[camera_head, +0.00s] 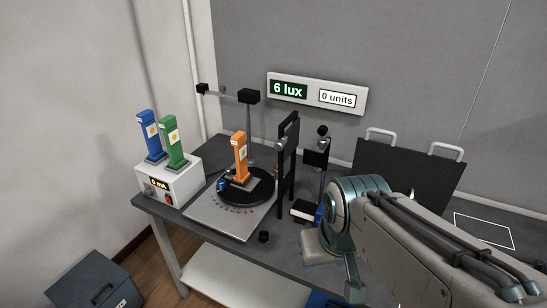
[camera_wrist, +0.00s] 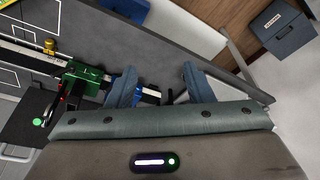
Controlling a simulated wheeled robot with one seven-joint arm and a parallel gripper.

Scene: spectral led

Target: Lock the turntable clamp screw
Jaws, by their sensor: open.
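The turntable is a black disc (camera_head: 262,193) on a pale base plate (camera_head: 213,225) with scale marks, left of centre in the head view. An orange lamp block (camera_head: 240,157) stands upright on it. A small blue part (camera_head: 223,184) sits at the disc's left edge; I cannot tell for sure that it is the clamp screw. My gripper is well to the right of the turntable in the head view, over the front table edge. In the wrist view my gripper (camera_wrist: 160,86) is open, its two blue-grey fingers apart. A blue part shows beyond and between them, with no contact visible. The turntable is not identifiable there.
A white supply box (camera_head: 170,182) with blue and green blocks stands left of the turntable. A black upright panel (camera_head: 287,160) stands close on its right. A green carriage (camera_wrist: 82,80) sits on a rail in the wrist view.

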